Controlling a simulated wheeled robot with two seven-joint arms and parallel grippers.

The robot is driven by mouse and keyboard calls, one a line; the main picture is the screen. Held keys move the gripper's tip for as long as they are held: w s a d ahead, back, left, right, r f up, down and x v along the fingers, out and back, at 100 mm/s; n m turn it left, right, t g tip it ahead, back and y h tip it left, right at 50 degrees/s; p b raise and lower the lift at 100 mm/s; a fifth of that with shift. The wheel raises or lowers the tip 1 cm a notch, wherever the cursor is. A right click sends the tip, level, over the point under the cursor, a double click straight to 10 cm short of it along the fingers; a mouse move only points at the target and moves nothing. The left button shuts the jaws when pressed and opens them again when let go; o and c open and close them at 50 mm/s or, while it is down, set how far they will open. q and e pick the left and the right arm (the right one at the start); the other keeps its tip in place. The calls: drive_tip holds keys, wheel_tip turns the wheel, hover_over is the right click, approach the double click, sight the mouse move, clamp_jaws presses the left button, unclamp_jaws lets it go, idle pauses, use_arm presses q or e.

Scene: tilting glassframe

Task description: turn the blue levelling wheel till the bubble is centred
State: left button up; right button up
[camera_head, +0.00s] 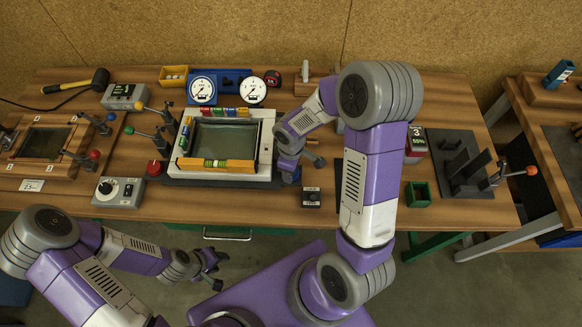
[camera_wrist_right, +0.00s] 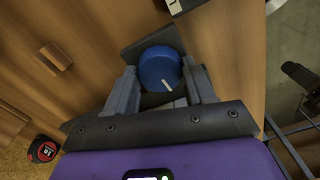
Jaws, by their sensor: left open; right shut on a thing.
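The tilting frame (camera_head: 268,150) is pale, with a dark glass panel (camera_head: 226,136), and stands mid-table. A yellow spirit level (camera_head: 186,162) with a green vial (camera_head: 216,163) lies along its front; the bubble's position is too small to tell. The blue levelling wheel (camera_wrist_right: 158,66) shows in the right wrist view, with a white mark on its top pointing towards my gripper's base. My right gripper (camera_wrist_right: 163,78) is shut on the wheel, one finger on each side. My left gripper (camera_head: 212,268) is open and empty in front of the table.
Two white gauges (camera_head: 202,90) stand behind the frame. Levers (camera_head: 148,134) and a grey dial box (camera_head: 118,191) are on its left. A red tape measure (camera_wrist_right: 44,149) shows in the wrist view.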

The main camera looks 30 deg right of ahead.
drive_tip(key=shift+n, duration=0.5)
drive_tip(key=o, duration=1)
wheel_tip(320, 180, up, 8)
drive_tip(key=shift+f+p, duration=0.15)
drive_tip(key=shift+p, duration=0.5)
